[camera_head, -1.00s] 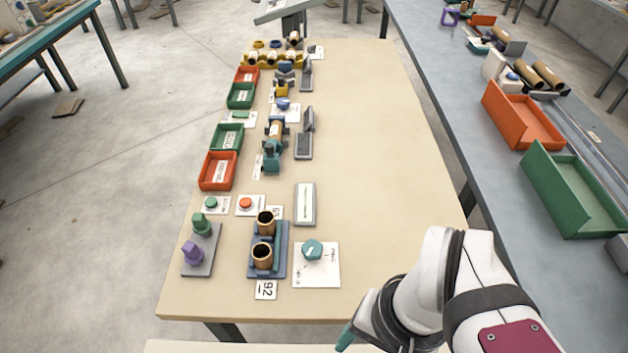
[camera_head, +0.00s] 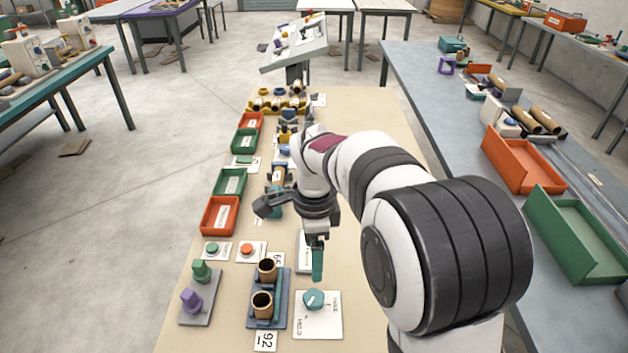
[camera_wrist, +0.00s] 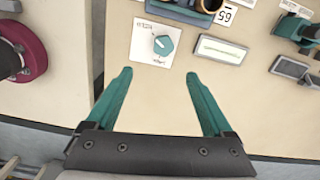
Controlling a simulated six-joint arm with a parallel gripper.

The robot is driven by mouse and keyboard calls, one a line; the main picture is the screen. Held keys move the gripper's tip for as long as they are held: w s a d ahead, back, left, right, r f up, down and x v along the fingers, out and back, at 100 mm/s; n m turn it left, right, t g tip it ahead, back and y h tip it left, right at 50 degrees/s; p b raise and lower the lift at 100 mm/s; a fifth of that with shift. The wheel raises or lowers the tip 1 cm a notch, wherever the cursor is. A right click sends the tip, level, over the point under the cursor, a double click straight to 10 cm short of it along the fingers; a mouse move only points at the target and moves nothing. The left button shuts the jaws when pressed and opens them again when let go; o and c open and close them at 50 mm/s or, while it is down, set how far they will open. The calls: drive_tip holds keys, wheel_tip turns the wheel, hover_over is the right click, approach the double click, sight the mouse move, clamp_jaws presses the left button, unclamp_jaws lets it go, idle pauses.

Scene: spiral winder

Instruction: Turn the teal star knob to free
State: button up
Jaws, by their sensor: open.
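The teal star knob (camera_head: 313,299) stands on a white labelled card (camera_head: 328,328) at the near end of the table. Its white mark points to the lower left in the head view, roughly toward the "HELD" label. In the wrist view the knob (camera_wrist: 163,46) lies just beyond the gap between my fingers. My gripper (camera_wrist: 158,74) is open and empty, with its teal fingers wide apart. In the head view my gripper (camera_head: 317,264) hangs above and beyond the knob, apart from it. Which height it has over the table is hard to tell.
A blue holder (camera_head: 284,315) with two copper-coloured tubes stands left of the card. Further left is a grey base with green and purple knobs (camera_head: 192,301). A grey framed plate (camera_wrist: 221,50) lies beside the card. Bare table surrounds the card's other sides.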

sight(312, 297)
drive_tip(key=f, duration=1.6)
drive_tip(key=shift+w+a+f, duration=0.15)
drive_tip(key=shift+w+a, duration=0.05)
drive_tip(key=shift+w, duration=0.2)
drive_tip(key=shift+c, duration=0.3)
clamp_jaws()
